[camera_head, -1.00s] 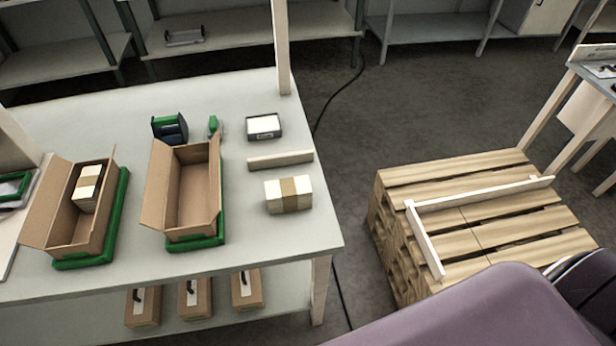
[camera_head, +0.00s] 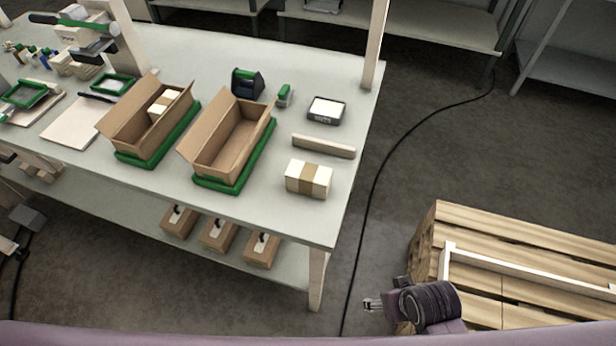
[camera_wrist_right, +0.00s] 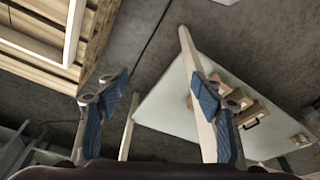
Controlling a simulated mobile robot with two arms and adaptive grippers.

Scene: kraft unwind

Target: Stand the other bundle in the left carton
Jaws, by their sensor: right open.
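A bundle (camera_head: 309,179) of cream pieces with a brown band lies on the table near its right end. The left carton (camera_head: 126,131) is open and tilted on a green stand, with another banded bundle (camera_head: 158,106) inside. The right carton (camera_head: 232,150) is open and looks empty. My right gripper (camera_head: 371,304) is low beside the pallet, past the table's right end and apart from the bundle. In the right wrist view it (camera_wrist_right: 158,95) is open with nothing between its blue-padded fingers. My left gripper is out of view.
A pale bar (camera_head: 323,146) and a white-topped tray (camera_head: 326,110) lie behind the bundle. A tape dispenser (camera_head: 247,83) stands behind the right carton. A wooden pallet (camera_head: 520,260) is at the right. Several small boxes (camera_head: 218,234) sit on the lower shelf.

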